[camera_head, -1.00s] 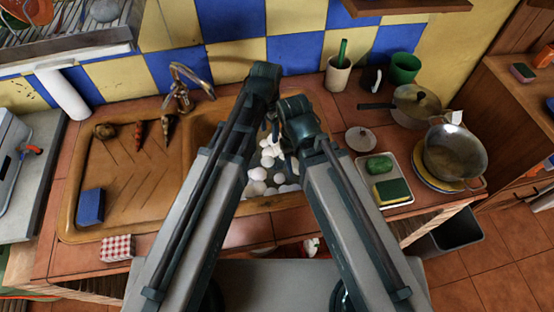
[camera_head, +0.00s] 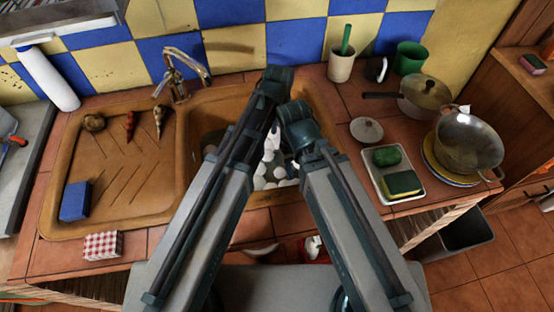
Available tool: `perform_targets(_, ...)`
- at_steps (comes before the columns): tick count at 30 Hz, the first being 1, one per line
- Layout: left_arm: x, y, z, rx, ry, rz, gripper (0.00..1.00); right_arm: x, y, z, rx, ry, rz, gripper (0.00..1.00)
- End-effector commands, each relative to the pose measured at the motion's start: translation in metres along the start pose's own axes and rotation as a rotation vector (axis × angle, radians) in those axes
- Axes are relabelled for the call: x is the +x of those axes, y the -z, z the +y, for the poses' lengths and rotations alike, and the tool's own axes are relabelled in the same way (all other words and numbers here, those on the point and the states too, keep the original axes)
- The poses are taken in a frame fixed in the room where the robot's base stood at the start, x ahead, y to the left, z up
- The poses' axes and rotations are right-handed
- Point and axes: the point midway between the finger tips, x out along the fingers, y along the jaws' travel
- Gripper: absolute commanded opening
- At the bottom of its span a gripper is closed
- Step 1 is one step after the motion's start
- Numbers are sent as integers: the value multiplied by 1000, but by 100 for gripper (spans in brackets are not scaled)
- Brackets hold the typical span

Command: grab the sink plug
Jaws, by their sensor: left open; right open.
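The brown sink (camera_head: 235,103) holds several white rounded pieces, probably dishes or eggs, partly hidden by my arms. My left gripper (camera_head: 271,138) hangs over the basin, mostly hidden behind my arm links. It is open. My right gripper (camera_head: 291,160) is lower, over the right part of the basin. It is also open and mostly hidden. Both are left of the disc and apart from it.
A tap (camera_head: 176,72) stands behind the sink. The drainboard at left holds a blue sponge (camera_head: 75,200). Right of the sink are a white tray (camera_head: 416,191) with a green soap and a sponge, a lidded pan (camera_head: 424,92), a metal pot (camera_head: 468,143) and green cup (camera_head: 409,58).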

Motion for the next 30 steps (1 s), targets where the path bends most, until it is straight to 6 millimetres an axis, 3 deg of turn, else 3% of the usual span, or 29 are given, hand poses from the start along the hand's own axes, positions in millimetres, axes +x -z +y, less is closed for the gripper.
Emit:
perform_targets(1, 13, 0, 0, 0, 0, 0, 61, 13, 1, -1, 0, 0, 0, 50)
perform_targets(13, 22, -1, -1, -1, 0, 0, 61, 22, 1, -2, 0, 0, 0, 50)
perform_targets(24, 64, -3, -3, -1, 0, 0, 61, 64, 4, -6, -1, 0, 0, 50)
perform_targets(30, 69, -3, -3, 0, 0, 0, 61, 69, 4, -7, -1, 0, 0, 50)
